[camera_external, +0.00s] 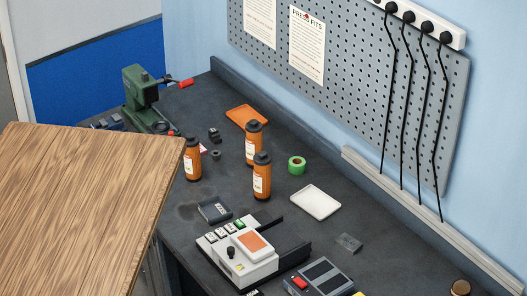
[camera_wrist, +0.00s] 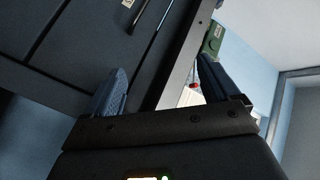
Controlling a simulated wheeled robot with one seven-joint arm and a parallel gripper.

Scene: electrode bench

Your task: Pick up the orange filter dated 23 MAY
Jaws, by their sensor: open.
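Three orange cylinders with dark caps and white labels stand upright on the bench in the external view. They are a left one (camera_external: 193,165), a back one (camera_external: 253,150) and a front one (camera_external: 262,183). The label print is too small to read, so I cannot tell which is dated 23 MAY. My gripper (camera_wrist: 161,64) shows in the wrist view with its two blue fingers spread apart and nothing between them. It does not show in the external view, and no orange cylinder shows in the wrist view.
A green press (camera_external: 140,95) stands at the back left, near an orange tray (camera_external: 245,117). Green tape (camera_external: 297,164), a white tray (camera_external: 315,202) and a white device (camera_external: 225,253) are right and front of the cylinders. A wooden top (camera_external: 80,215) covers the left foreground.

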